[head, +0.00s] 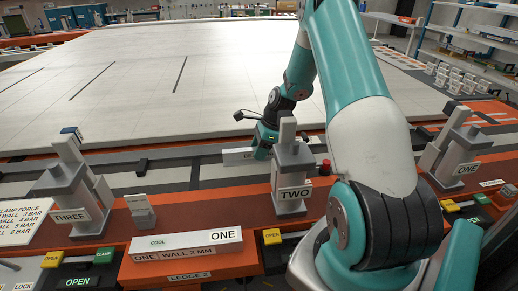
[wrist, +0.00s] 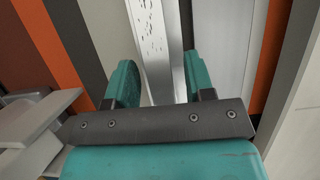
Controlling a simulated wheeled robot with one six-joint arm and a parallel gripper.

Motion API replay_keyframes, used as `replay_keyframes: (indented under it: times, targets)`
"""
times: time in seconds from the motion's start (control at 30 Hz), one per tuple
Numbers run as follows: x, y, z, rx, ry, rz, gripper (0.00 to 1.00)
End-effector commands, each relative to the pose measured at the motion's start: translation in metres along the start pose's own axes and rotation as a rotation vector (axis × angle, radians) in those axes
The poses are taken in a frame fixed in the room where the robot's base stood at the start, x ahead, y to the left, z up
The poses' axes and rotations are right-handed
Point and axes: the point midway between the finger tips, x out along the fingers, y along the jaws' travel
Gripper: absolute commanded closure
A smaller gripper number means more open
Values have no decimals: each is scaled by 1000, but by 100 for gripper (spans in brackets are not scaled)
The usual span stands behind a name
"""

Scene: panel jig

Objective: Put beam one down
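My gripper (head: 264,150) is low over the jig, just behind the clamp marked TWO (head: 290,180). In the wrist view its two teal fingers (wrist: 160,85) stand on either side of a pale, speckled metal bar, beam one (wrist: 155,40), with the tips close against its sides. The bar runs off the top of that view. In the head view a short pale piece with partly hidden lettering (head: 238,156) shows left of the gripper. The arm and clamp hide the rest. I cannot tell whether the beam touches the surface below.
Clamp THREE (head: 72,195) stands at left and clamp ONE (head: 455,150) at right. A white block marked ONE, wall 2 mm (head: 190,242) sits on the orange front ledge 2 (head: 215,270). A red button (head: 326,165) is right of clamp TWO.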

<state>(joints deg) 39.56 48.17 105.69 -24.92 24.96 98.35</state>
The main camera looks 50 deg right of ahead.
Motion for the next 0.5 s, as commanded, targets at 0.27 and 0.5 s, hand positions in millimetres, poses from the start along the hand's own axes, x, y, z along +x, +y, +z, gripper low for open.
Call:
replay_keyframes:
  times: [0.27,0.5]
  targets:
    - [-23,-1,1,0,0,-5,51]
    - [-77,-1,0,1,0,-6,51]
